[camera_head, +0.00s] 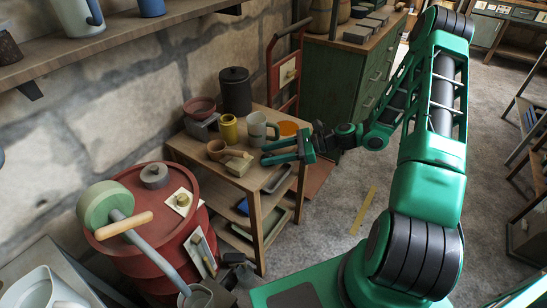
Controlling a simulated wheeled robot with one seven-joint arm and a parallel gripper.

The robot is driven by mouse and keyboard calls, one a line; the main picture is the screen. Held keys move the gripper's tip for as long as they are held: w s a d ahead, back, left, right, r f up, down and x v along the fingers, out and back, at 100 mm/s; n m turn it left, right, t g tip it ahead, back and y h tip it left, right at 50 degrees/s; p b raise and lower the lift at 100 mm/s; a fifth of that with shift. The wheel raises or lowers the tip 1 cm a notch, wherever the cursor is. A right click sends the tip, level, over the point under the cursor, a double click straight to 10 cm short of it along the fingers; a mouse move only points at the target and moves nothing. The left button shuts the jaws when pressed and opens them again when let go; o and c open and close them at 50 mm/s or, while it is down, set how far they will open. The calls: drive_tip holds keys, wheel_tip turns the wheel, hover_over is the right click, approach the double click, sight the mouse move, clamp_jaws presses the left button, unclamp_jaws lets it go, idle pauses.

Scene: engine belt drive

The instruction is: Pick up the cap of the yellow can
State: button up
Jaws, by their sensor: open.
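A small yellow can (229,130) stands upright on the top of a wooden side table (263,184), towards its back left. I cannot make out clearly whether a separate cap sits on its top. My gripper (264,153) is open, with its green fingers pointing left over the table top. It is to the right of the yellow can and nearer the camera, apart from it. Nothing shows between the fingers.
Close around the can are a grey mug (257,129), a tan bowl or cup (217,149), a beige block (239,165), a dark red bowl (198,106) and a tall black canister (235,91). An orange round item (289,128) lies behind my gripper. A red drum (150,238) stands front left.

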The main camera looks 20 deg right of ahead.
drive_tip(key=shift+w+a+f, duration=0.15)
drive_tip(key=shift+a, duration=0.25)
clamp_jaws()
